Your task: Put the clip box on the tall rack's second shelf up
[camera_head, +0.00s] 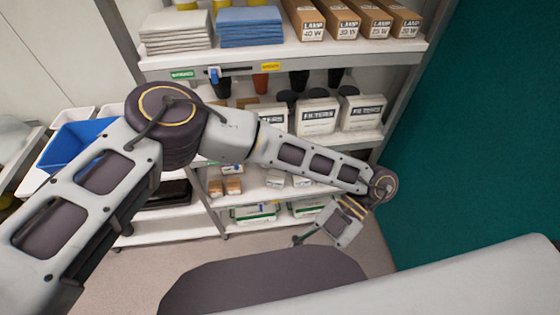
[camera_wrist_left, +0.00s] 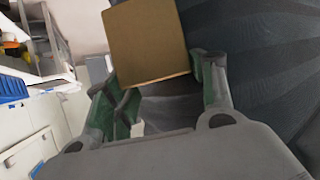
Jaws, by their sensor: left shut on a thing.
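My left arm reaches across the head view, and its gripper (camera_head: 333,226) hangs low in front of the tall rack's lower shelves. In the left wrist view the left gripper (camera_wrist_left: 160,72) is shut on a plain brown box (camera_wrist_left: 148,38), held between its greenish fingers. No label shows on the box's visible face, so I cannot confirm that it is the clip box. I cannot make out the box in the head view. The tall rack (camera_head: 300,52) fills the upper middle, with several stocked shelves. My right gripper is not in view.
Folded white cloths (camera_head: 176,32), blue cloths (camera_head: 250,27) and lamp boxes (camera_head: 345,18) fill an upper shelf. Filter boxes (camera_head: 316,117) stand below. Small brown boxes (camera_head: 225,187) and green-white boxes (camera_head: 254,213) sit lower. A blue bin (camera_head: 75,140) is left; a teal wall (camera_head: 480,140) is right.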

